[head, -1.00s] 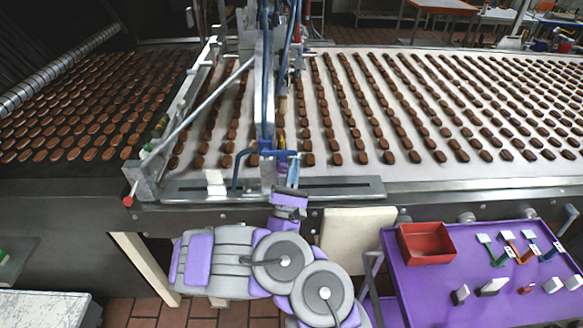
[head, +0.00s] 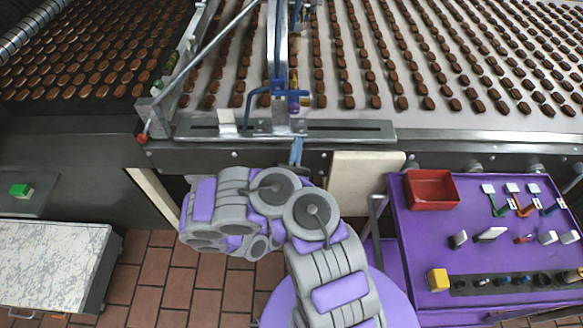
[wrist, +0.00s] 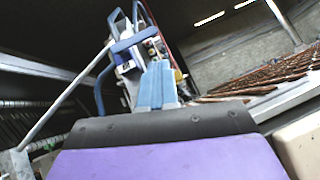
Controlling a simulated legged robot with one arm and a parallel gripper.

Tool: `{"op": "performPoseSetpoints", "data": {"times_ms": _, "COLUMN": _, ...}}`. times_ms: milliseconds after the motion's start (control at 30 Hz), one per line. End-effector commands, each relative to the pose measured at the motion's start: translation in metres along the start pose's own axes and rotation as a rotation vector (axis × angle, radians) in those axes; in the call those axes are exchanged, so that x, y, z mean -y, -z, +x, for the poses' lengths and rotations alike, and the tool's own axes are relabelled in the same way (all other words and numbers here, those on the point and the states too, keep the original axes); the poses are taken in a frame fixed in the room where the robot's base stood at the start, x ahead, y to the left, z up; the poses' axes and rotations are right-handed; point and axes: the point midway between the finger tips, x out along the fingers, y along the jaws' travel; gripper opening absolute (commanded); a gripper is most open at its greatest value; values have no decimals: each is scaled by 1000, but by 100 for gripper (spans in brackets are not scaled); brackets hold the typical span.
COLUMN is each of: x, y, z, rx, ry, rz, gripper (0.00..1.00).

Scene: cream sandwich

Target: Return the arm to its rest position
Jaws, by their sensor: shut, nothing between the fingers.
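My gripper shows in the wrist view (wrist: 157,86) as two blue fingers pressed together with nothing between them. In the head view, its blue fingertips (head: 296,152) point away from me at the front edge of the conveyor machine (head: 360,150). My grey and purple arm is folded in front of me, its links hiding the gripper's base and part of the floor. I cannot tell how much gap there is between the fingertips and the machine edge.
A purple cart (head: 410,250) stands at the right with a red bin (head: 432,190), a yellow block (head: 438,279) and several small tools. A white-topped table (head: 50,262) is at the lower left. Brown tiled floor (head: 150,270) lies open between them.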

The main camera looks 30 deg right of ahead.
Motion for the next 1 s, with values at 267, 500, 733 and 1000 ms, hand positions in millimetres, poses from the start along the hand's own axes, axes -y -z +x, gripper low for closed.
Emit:
{"op": "performPoseSetpoints", "data": {"times_ms": 267, "x": 0, "y": 0, "z": -41, "rx": -4, "ry": 1, "rz": -1, "gripper": 0}}
{"op": "performPoseSetpoints", "data": {"times_ms": 500, "x": 0, "y": 2, "z": -67, "rx": -1, "ry": 0, "rz": -1, "gripper": 0}}
{"op": "performPoseSetpoints", "data": {"times_ms": 733, "x": 0, "y": 0, "z": -69, "rx": 0, "ry": 0, "rz": -1, "gripper": 0}}
{"op": "performPoseSetpoints", "data": {"times_ms": 1000, "x": 0, "y": 0, "z": -69, "rx": 0, "ry": 0, "rz": -1, "gripper": 0}}
